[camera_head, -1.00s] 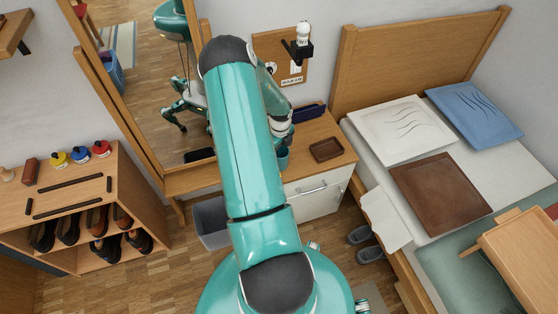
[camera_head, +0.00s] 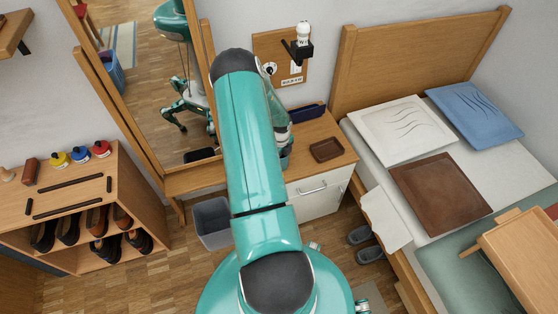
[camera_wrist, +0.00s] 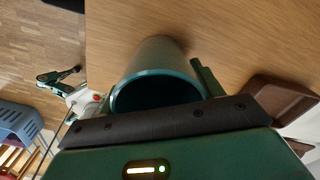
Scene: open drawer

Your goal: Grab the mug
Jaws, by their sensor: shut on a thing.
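The teal mug (camera_wrist: 158,62) lies in the middle of the wrist view, with its dark round opening facing my gripper. My gripper (camera_wrist: 172,82) is shut on the mug. One green finger shows along the mug's right side; the other finger is hidden. The wooden desk top (camera_wrist: 225,30) is behind the mug, and I cannot tell whether the mug touches it. In the head view my arm covers the gripper and most of the mug; only a small bluish piece of the mug (camera_head: 285,161) shows beside the arm.
A brown tray (camera_head: 326,150) lies on the desk to the right, and a dark blue tray (camera_head: 308,113) lies behind it. A white drawer front (camera_head: 318,198) is below. A grey bin (camera_head: 212,223) stands left of it. The bed (camera_head: 360,150) bounds the right side.

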